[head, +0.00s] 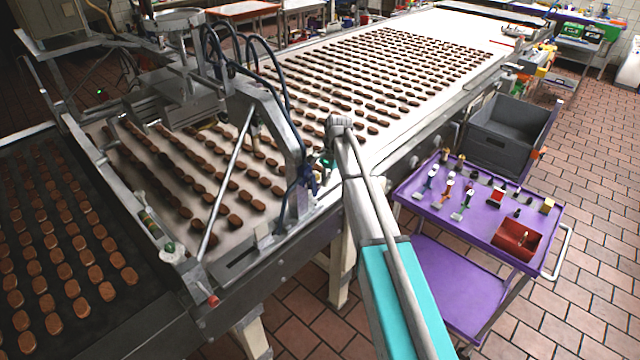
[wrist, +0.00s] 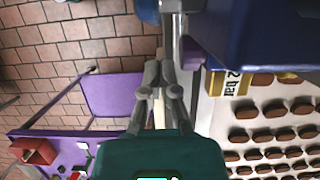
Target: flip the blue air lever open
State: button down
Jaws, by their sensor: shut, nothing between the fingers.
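In the head view a small blue fitting (head: 309,181) sits on the side of the machine frame, just left of my arm's end; which part of it is the lever is too small to tell. In the wrist view a blue piece (wrist: 148,10) shows at the top edge beside a grey upright pipe (wrist: 173,25). A large dark blue shape (wrist: 245,35) fills the upper right, close to the camera. My gripper (wrist: 160,70) is shut and empty, its tips below the blue piece and near the pipe. I cannot tell whether they touch anything. In the head view my gripper is mostly hidden by my arm.
A yellow "2 bar" label (wrist: 228,83) is right of my gripper. The conveyor (head: 440,30) carries rows of brown biscuits. A purple trolley (head: 470,215) with small parts and a red box (head: 516,240) stands at right, near a grey crate (head: 505,130). The tiled floor beyond is clear.

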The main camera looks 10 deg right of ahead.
jog(key=w+d+r+p, duration=0.5)
jog(key=r+p, duration=0.2)
jog(key=r, duration=0.1)
jog(key=shift+d+p, duration=0.35)
jog(key=shift+p, duration=0.05)
jog(key=shift+s, duration=0.1)
dwell(0.4)
jog(key=s+f+n+h+b, duration=0.1)
jog(key=s+f+n+b, duration=0.2)
jog(key=s, duration=0.8)
jog(key=s+f+n+t+h+b, duration=0.1)
jog(key=s+f+n+b, duration=0.2)
jog(key=s, duration=0.8)
jog(key=s+f+n+t+b, duration=0.1)
jog(key=s+f+n+b, duration=0.2)
jog(key=s+f+b, duration=0.3)
jog(key=s+f, duration=0.1)
jog(key=s, duration=0.3)
jog(key=shift+s+d+f+n+h+b, duration=0.15)
jog(key=shift+s+f+n+h+b, duration=0.2)
jog(key=shift+s+n+h+b, duration=0.05)
